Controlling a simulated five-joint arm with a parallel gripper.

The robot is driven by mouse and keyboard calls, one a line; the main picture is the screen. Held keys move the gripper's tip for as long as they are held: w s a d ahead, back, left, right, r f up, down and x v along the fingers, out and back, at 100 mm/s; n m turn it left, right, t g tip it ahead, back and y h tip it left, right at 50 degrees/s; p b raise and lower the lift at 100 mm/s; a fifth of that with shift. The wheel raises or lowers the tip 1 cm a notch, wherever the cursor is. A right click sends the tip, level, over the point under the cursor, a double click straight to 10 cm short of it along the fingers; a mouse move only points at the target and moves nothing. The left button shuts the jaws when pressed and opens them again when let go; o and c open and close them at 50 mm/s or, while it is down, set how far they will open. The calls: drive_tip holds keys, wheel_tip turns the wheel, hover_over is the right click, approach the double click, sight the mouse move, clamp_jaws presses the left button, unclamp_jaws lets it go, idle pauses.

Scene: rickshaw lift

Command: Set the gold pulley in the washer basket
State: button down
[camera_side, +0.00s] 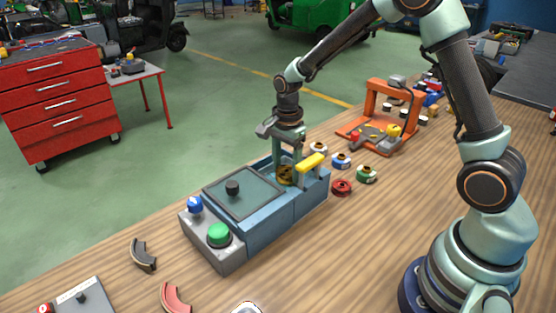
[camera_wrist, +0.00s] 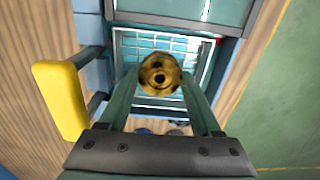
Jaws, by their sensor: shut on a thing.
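My gripper (camera_side: 287,168) points down over the open end of the blue washer (camera_side: 268,229) and is shut on the gold pulley (camera_side: 284,176). In the wrist view, the gold pulley (camera_wrist: 160,75) sits between the two green fingers. The wire-mesh washer basket (camera_wrist: 133,58) shows below and around it. The pulley is within the basket's outline in that view. I cannot tell whether it touches the basket floor. In the side view, the washer's wall hides most of the basket.
The washer's yellow handle (camera_side: 312,162) stands close beside my gripper; it also shows in the wrist view (camera_wrist: 60,100). A dark lid (camera_side: 243,194) covers the washer's near part. Red, green and blue-rimmed pulleys lie right of it. An orange press (camera_side: 389,112) stands behind.

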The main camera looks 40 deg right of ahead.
unclamp_jaws()
idle(0.3)
drive_tip(key=shift+r, duration=3.55)
